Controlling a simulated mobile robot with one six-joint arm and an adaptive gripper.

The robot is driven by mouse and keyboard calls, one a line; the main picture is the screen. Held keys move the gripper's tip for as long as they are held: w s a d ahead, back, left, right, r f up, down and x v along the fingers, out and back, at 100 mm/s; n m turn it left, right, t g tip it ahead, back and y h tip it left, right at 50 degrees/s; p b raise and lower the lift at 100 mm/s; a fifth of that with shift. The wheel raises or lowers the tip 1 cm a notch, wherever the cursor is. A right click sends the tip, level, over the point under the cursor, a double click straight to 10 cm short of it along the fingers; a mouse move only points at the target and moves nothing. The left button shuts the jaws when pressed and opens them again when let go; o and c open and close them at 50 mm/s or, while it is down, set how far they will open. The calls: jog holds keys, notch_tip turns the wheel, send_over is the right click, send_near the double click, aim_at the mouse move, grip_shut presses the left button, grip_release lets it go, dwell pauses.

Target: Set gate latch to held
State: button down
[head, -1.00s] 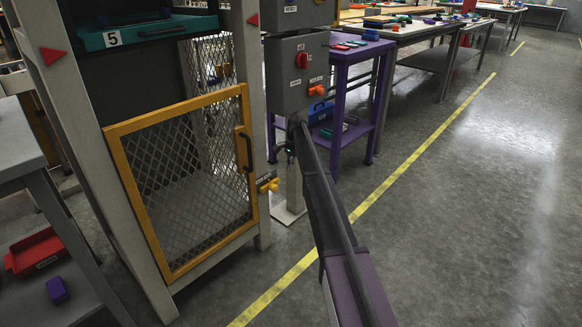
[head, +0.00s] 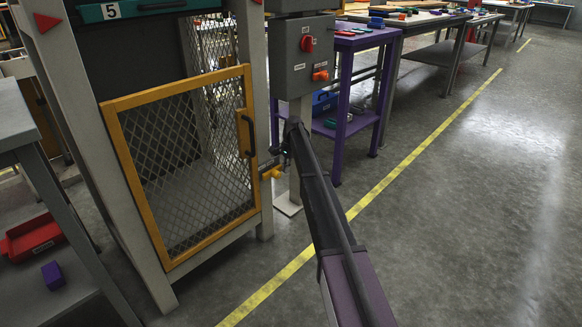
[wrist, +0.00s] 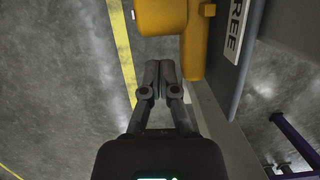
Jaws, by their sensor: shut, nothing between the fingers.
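The yellow gate latch (head: 272,172) sits on the press post, just right of the yellow-framed mesh gate (head: 152,252). In the wrist view the latch is a thick yellow body (wrist: 158,17) with a yellow lever (wrist: 195,48) on its right. A white label ending in "REE" (wrist: 235,30) is beside it. My gripper (wrist: 159,68) is shut and empty, its fingertips just left of the lever and close to the yellow body; I cannot tell whether they touch. In the head view my gripper (head: 284,158) is small, partly hidden by my arm, beside the latch.
A grey control box (head: 302,58) with red and orange knobs stands on a post behind my gripper. A purple table (head: 343,100) is right of it. A grey bench (head: 22,125) stands at the left. The floor at the right is clear.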

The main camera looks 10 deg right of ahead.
jog(key=shift+s+a+r, duration=0.15)
jog(key=shift+s+a, duration=0.3)
jog(key=shift+a, duration=0.2)
jog(key=s+a, duration=0.1)
jog(key=a, duration=0.1)
jog(key=s+a, duration=0.1)
jog(key=s, duration=0.1)
jog(key=shift+a, duration=0.35)
jog(key=shift+w, duration=0.15)
jog(key=shift+w+d, duration=0.45)
jog(key=shift+d, duration=0.15)
jog(key=w+d, duration=0.1)
jog(key=d, duration=0.1)
jog(key=p, duration=0.9)
send_near(277, 171)
jog(key=shift+w+d+f, duration=0.25)
jog(key=shift+d, duration=0.3)
jog(key=shift+w+d+f, duration=0.25)
jog(key=shift+d+f, duration=0.05)
jog(key=shift+d, duration=0.25)
